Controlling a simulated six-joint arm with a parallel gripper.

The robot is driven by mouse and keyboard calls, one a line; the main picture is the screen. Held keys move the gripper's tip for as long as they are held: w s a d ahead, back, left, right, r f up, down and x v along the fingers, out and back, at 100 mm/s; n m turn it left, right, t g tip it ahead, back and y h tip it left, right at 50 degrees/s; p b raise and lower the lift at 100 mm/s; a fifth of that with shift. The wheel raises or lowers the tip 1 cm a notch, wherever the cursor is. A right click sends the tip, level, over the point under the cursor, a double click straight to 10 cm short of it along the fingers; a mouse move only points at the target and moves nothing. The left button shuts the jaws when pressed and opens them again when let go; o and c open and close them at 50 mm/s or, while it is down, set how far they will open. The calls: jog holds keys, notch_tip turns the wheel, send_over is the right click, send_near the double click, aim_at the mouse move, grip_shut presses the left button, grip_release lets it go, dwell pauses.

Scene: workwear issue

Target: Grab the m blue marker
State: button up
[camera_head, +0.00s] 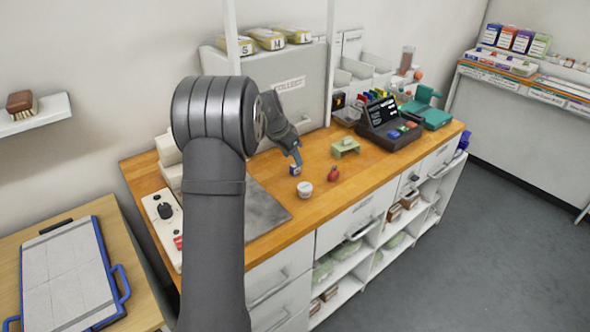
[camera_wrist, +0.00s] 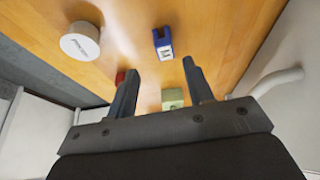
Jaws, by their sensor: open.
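The blue marker (camera_wrist: 163,42) is a small blue block with a white label bearing an M. In the wrist view it lies beyond my fingertips, roughly in line with the gap between them. In the head view the blue marker (camera_head: 295,170) stands on the wooden counter just below my gripper (camera_head: 292,157). My gripper also shows in the wrist view (camera_wrist: 160,68), with its two fingers apart and nothing between them. I cannot tell the exact gap between fingertips and marker.
A white round tin (camera_head: 305,189) and a red item (camera_head: 333,174) stand close to the marker. A green block (camera_head: 345,147) is further right, before a dark terminal (camera_head: 390,125). A grey mat (camera_head: 265,211) lies left. The counter's front edge is near.

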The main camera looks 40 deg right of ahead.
aim_at(295, 165)
jog(key=shift+w+x, duration=0.2)
jog(key=shift+x, duration=1.35)
jog(key=shift+w+x, duration=0.2)
jog(key=shift+x, duration=1.4)
jog(key=shift+a, duration=0.1)
grip_shut()
